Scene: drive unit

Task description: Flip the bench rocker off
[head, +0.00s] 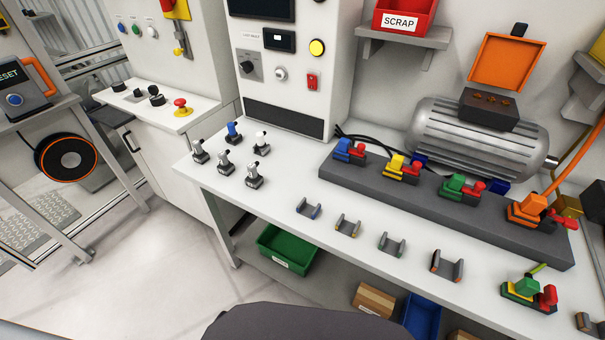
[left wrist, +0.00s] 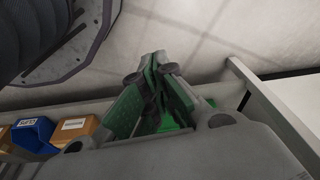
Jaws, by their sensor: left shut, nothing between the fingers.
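My right gripper is in neither view.
The white bench top (head: 285,238) carries several toggle switches, small clips and a dark block with coloured connectors. A grey motor (head: 470,135) stands behind. A green bin (head: 287,248) is on the lower shelf; a blue bin (left wrist: 35,136) and cardboard box (left wrist: 75,130) show in the wrist view.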

